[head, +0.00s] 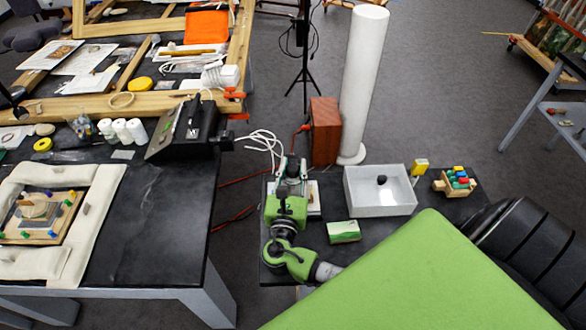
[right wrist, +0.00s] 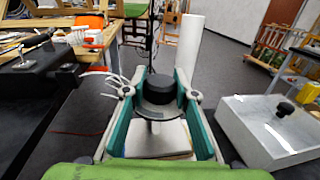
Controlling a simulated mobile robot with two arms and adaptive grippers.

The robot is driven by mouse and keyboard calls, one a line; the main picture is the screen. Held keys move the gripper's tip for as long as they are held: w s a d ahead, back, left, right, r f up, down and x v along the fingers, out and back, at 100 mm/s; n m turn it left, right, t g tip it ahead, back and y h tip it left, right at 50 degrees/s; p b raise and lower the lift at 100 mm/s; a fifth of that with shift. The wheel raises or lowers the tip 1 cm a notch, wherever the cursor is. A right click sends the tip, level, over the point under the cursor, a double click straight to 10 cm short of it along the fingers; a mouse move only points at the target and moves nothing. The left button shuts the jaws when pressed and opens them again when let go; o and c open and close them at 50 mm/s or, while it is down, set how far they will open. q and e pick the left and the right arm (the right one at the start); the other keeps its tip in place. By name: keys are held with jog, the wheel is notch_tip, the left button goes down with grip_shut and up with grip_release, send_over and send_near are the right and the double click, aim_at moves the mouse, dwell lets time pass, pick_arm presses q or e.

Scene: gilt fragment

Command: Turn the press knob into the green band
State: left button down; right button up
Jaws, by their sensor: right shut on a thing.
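The press knob (right wrist: 162,88) is a dark round cap above a grey disc and a stem, in the middle of the right wrist view. The stem rises from a pale base plate (right wrist: 158,138); in the head view a corner of the base (head: 315,198) shows beside my wrist. My right gripper (head: 291,165) is shut on the knob, with its two teal-lined fingers (right wrist: 160,92) on either side. In the head view the gripper hides the knob. I cannot make out a green band or a pointer in either view. My left gripper is out of view.
On the small dark table, a white tray (head: 358,206) with a black knob-like piece (head: 381,180), a green-and-cream box (head: 344,232), a yellow block (head: 420,166) and a wooden holder of coloured blocks (head: 442,184) stand to the right. A white column (head: 362,85) and brown box (head: 325,130) stand behind.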

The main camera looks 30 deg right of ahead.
jog(key=m+g+h+b, duration=0.1)
jog(key=g, duration=0.1)
jog(key=m+g+h, duration=0.2)
jog(key=shift+a+f+m+h+b, duration=0.1)
jog(key=shift+f+m+h+b, duration=0.05)
jog(key=shift+m+h+b, duration=0.2)
jog(key=m+g+h+b, duration=0.1)
jog(key=m+g+b, duration=0.1)
jog(key=g, duration=0.2)
jog(key=shift+m+h, duration=0.25)
jog(key=shift+h, duration=0.1)
jog(key=m+g+b, duration=0.4)
jog(key=g, duration=0.2)
jog(key=shift+h, duration=0.4)
jog(key=shift+r+m+g+b, duration=0.2)
jog(key=shift+m+g+b, duration=0.9)
jog(key=shift+g+b, duration=0.55)
jog(key=shift+s, duration=0.1)
jog(key=shift+g+y, duration=0.3)
jog(key=shift+g, duration=0.05)
jog(key=o, duration=1.1)
jog(key=shift+r, duration=0.1)
